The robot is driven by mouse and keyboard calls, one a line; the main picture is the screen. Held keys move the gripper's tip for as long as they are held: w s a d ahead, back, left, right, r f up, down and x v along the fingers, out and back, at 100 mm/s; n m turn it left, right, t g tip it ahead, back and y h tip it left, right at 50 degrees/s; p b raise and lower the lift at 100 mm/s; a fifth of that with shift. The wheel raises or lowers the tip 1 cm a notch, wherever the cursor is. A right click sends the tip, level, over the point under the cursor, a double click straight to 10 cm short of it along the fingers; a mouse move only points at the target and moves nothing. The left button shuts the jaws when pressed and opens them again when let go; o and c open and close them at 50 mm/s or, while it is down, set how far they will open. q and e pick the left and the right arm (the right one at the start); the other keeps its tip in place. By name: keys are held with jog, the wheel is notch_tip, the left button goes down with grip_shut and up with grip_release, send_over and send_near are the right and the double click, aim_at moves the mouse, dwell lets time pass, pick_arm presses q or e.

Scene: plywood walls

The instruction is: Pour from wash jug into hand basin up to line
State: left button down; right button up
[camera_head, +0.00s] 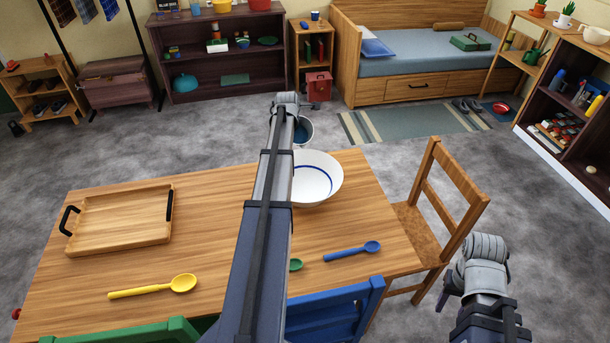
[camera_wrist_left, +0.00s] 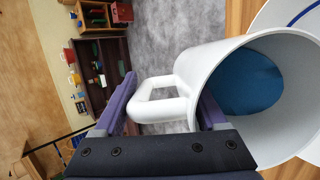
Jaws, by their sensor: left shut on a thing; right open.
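The wash jug (camera_head: 306,133) is a light grey-white vessel with blue liquid inside, just beyond the far edge of the table. In the left wrist view the jug (camera_wrist_left: 205,60) shows its loop handle between the fingers of my left gripper (camera_wrist_left: 166,102), which is shut on it. In the head view my left arm partly covers the jug. The hand basin (camera_head: 322,183) is a white bowl with a blue line inside, on the table at its far side; my arm hides its left part. No liquid shows in its visible part. My right gripper (camera_head: 470,276) is open and empty, right of the table.
The wooden table (camera_head: 215,245) bears a tray (camera_head: 120,225) with black handles, a yellow spoon (camera_head: 155,287), a blue spoon (camera_head: 352,251) and a partly hidden green spoon (camera_head: 295,265). A wooden chair (camera_head: 443,205) stands at the right; blue and green chairs are at the near edge.

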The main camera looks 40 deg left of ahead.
pick_arm(q)
jog(key=shift+s+d+f+t+y+b, duration=0.1)
jog(key=shift+d+f+t+y+b, duration=0.2)
jog(key=shift+b, duration=0.7)
pick_arm(e)
jog(key=shift+s+f, duration=0.25)
jog(key=shift+f, duration=0.8)
pick_arm(q)
jog(key=shift+s+r, duration=0.1)
jog(key=shift+r, duration=0.05)
jog(key=shift+d+y+b, duration=0.15)
jog(key=shift+y+b, duration=0.15)
jog(key=shift+y, duration=0.1)
jog(key=shift+s, duration=0.15)
pick_arm(e)
jog(key=shift+w+d+f, duration=0.15)
jog(key=shift+d+f, duration=0.2)
pick_arm(q)
jog(key=shift+r+t, duration=0.1)
jog(key=shift+t, duration=0.2)
pick_arm(e)
jog(key=shift+d, duration=0.1)
pick_arm(q)
jog(key=shift+d, duration=0.1)
pick_arm(e)
jog(key=shift+w+d+f, duration=0.1)
jog(key=shift+w+f, duration=0.05)
